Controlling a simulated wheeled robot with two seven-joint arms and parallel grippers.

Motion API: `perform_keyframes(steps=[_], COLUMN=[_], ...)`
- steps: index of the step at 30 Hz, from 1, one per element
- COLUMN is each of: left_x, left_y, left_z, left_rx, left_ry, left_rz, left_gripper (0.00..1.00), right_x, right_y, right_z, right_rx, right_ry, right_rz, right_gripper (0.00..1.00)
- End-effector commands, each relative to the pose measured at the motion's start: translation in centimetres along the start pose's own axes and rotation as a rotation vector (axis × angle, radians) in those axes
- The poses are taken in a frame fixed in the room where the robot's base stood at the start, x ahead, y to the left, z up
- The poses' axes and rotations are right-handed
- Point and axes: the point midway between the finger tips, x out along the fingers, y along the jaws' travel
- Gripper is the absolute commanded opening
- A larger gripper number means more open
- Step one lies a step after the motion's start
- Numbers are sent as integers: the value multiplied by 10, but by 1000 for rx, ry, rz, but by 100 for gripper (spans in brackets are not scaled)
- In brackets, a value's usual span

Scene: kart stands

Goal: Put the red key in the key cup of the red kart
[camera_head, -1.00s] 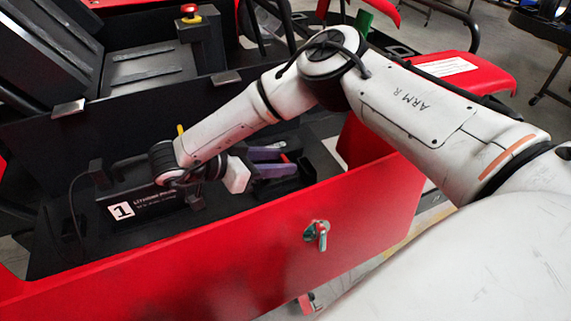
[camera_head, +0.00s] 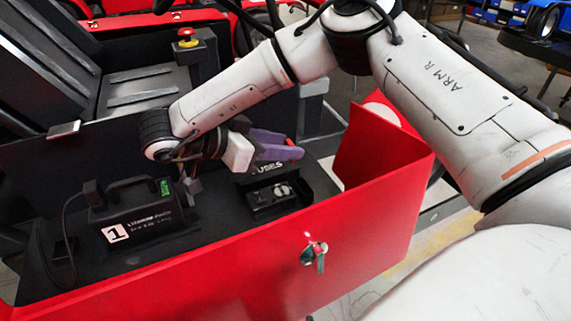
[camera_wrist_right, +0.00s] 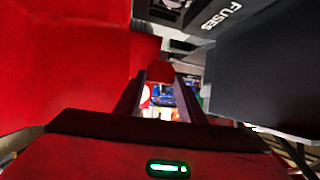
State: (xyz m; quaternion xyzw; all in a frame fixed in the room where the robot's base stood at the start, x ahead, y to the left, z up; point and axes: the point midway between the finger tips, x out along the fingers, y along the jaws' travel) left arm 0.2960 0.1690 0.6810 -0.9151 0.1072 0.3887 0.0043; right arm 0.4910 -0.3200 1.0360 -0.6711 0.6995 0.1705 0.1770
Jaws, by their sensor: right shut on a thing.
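My right gripper (camera_head: 285,147), with purple fingers, is in the open red compartment (camera_head: 366,215) of the red kart, above the black box marked FUSES. It is shut on a small red piece, which I take as the red key (camera_head: 291,142). In the right wrist view the red piece (camera_wrist_right: 160,70) sits between the fingertips of the gripper (camera_wrist_right: 160,84). I cannot tell for sure which thing is the key cup. My left gripper is not in view.
The fuse box (camera_head: 272,195) has a tray with round pieces. A black battery (camera_head: 135,212) marked 1 stands left of it. A metal latch (camera_head: 315,252) sits on the red front panel. A red stop button (camera_head: 187,36) is behind.

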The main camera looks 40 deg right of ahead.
Motion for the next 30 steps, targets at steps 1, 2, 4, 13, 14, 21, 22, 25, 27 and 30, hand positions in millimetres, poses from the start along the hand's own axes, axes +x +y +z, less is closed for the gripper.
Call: perform_keyframes(steps=[1,2,4,13,14,21,22,25,27,30], left_x=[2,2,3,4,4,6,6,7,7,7], left_y=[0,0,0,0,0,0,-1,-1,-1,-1], left_z=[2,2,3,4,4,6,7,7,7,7], left_rx=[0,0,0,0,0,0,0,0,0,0], left_ry=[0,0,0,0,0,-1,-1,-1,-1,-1], left_rz=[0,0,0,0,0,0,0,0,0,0], left_gripper=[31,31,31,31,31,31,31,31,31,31], right_x=[13,18,28,57,59,72,74,80,81,81], right_y=[3,4,7,8,8,9,9,8,8,7], right_z=[-3,-4,-5,35,38,63,68,78,80,80], right_rx=[0,-1,-1,-2,-2,-2,-2,0,1,2], right_ry=[-1,-1,-1,0,0,0,-1,-1,0,1], right_rz=[5,5,4,3,3,4,4,3,2,1], right_gripper=[14,14,14,14,14,14,14,14,14,14])
